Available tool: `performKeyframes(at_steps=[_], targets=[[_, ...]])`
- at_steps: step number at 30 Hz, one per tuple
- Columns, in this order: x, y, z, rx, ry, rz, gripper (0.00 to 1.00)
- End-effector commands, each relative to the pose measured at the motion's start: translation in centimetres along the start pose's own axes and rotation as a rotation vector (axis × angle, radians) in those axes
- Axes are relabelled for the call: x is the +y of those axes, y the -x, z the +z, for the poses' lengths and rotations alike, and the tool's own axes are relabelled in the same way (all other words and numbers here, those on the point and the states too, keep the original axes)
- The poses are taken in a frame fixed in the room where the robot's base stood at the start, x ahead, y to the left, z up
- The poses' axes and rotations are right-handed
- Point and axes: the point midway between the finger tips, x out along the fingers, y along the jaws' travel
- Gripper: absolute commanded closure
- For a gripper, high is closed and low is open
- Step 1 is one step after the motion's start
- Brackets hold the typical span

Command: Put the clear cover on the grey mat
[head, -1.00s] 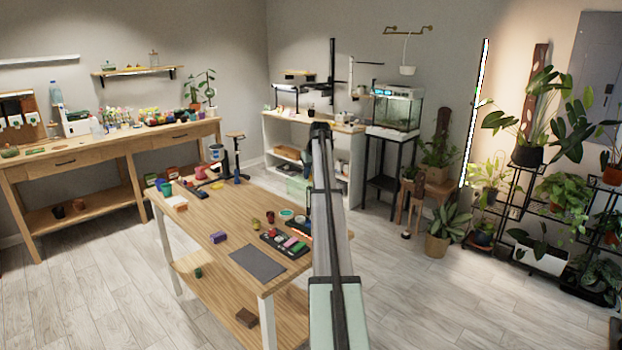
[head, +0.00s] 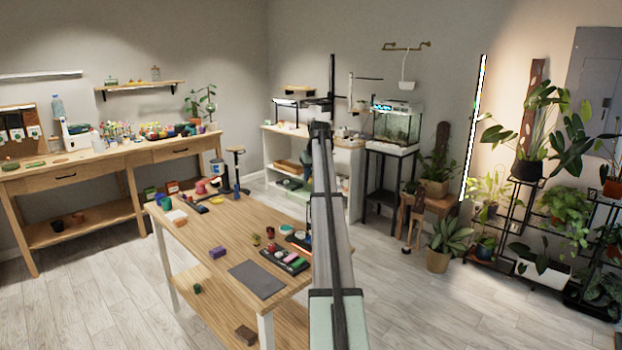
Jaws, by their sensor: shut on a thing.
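The grey mat (head: 257,279) is a dark, flat rectangle near the front right corner of the wooden table. Its surface is bare. I cannot make out the clear cover. My arm rises from the bottom of the picture, right of the mat, and covers part of the table's right side. My gripper is not in view; the far end of the arm hides whatever lies behind it.
On the wooden table (head: 190,228), a dark tray (head: 274,258) with small coloured items lies just behind the mat. A purple block (head: 218,252) is left of it. Pots and tools crowd the far end. The table's middle is fairly clear.

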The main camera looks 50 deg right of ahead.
Motion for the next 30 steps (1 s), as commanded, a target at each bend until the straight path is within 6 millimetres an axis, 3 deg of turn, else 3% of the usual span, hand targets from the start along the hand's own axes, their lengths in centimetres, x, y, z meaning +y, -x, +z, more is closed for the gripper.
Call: performKeyframes(at_steps=[7,11,14,19,26,30], targets=[[-0.3,0.0,-0.1,0.001,0.003,-0.001,1.00],[-2.1,-0.4,-0.7,0.001,0.021,-0.008,1.00],[-4.9,-1.1,-1.3,0.001,0.047,-0.019,1.00],[-11.4,-2.7,-1.0,0.000,0.104,-0.043,1.00],[-19.6,-4.6,2.8,0.000,0.173,-0.071,1.00],[-24.0,-5.4,6.4,0.001,0.206,-0.085,1.00]])
